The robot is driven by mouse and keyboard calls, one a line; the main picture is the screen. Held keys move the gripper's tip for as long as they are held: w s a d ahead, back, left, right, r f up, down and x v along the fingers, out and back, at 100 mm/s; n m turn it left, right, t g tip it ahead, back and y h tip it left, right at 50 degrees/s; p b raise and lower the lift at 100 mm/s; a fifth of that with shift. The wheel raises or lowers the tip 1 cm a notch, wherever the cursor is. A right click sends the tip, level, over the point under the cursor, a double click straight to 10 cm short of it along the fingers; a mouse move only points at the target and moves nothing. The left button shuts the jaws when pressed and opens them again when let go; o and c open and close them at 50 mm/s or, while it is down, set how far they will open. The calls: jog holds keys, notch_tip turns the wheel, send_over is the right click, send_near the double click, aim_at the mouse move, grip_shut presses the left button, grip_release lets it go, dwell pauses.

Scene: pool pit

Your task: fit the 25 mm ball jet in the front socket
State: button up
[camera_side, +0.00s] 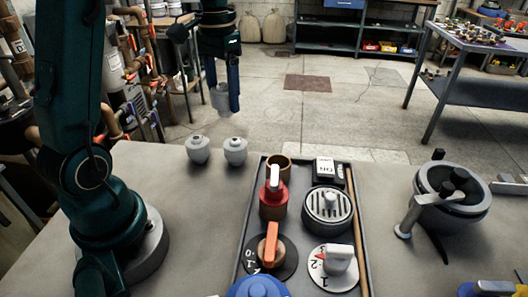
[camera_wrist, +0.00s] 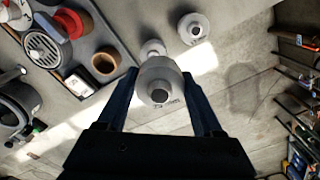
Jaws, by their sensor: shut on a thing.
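My gripper (camera_side: 222,100) is shut on a light grey ball jet (camera_side: 220,99) and holds it in the air, above and beyond the bench's far edge. In the wrist view the held jet (camera_wrist: 160,72) sits between the two fingers, its dark round bore facing the camera. Small lettering under the bore is too blurred to read surely. Two similar grey jets stand on the bench, a left one (camera_side: 198,149) and a right one (camera_side: 235,151); they are clear of my gripper. I cannot tell which fitting is the front socket.
A dark tray (camera_side: 247,210) holds a brown open ring (camera_side: 284,160), a red valve (camera_side: 273,200), a slotted round grille (camera_side: 328,210) and dial knobs. A grey round housing with a handle (camera_side: 452,192) stands to the right. The bench between jets and tray is clear.

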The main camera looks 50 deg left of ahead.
jog(key=shift+w+d+f+m, duration=0.7)
jog(key=shift+w+d+f, duration=0.35)
jog(key=shift+d, duration=0.8)
jog(key=shift+w+d+f+m, duration=0.7)
jog(key=shift+d+f, duration=0.6)
jog(key=shift+d, duration=0.55)
jog(key=shift+w+d+f+m, duration=0.7)
jog(key=shift+w+d+f, duration=0.35)
jog(key=shift+d, duration=0.8)
jog(key=shift+s+f, duration=0.15)
jog(key=shift+f, duration=0.3)
jog(key=shift+f, duration=1.15)
jog(key=o, duration=1.4)
